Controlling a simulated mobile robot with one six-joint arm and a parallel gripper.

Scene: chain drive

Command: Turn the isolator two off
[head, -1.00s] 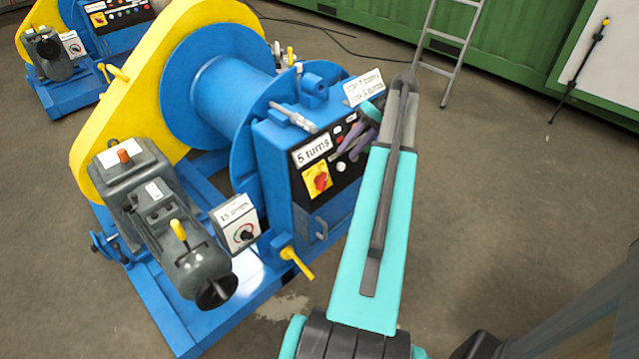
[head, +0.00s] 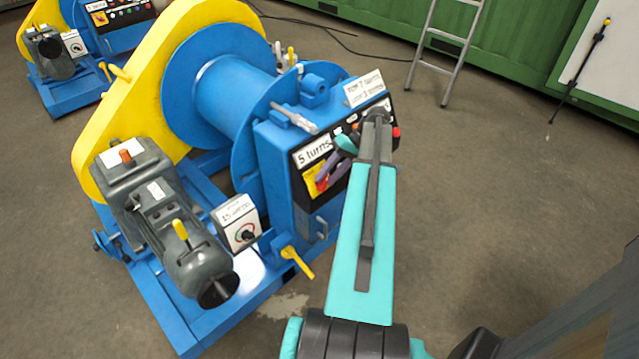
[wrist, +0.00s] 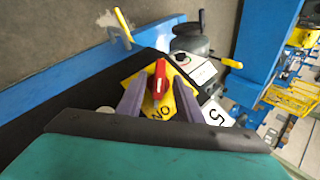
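The isolator is a red knob (wrist: 160,78) on a yellow plate (wrist: 185,103), on the black panel of the near blue winch. In the head view the yellow plate (head: 309,181) is partly covered by my gripper (head: 326,167). In the wrist view my gripper (wrist: 159,84) is open, its two purple fingers apart with the red knob seen between them. Whether they touch the knob I cannot tell. The letters ON appear upside down on the plate below the knob. No number two shows on this isolator.
A "5 turns" label (head: 313,153) sits above the isolator. A white dial box (head: 238,222) and a yellow lever (head: 297,262) are nearby. A grey motor (head: 185,240) stands to the left. A second winch (head: 70,98) is at the back left.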

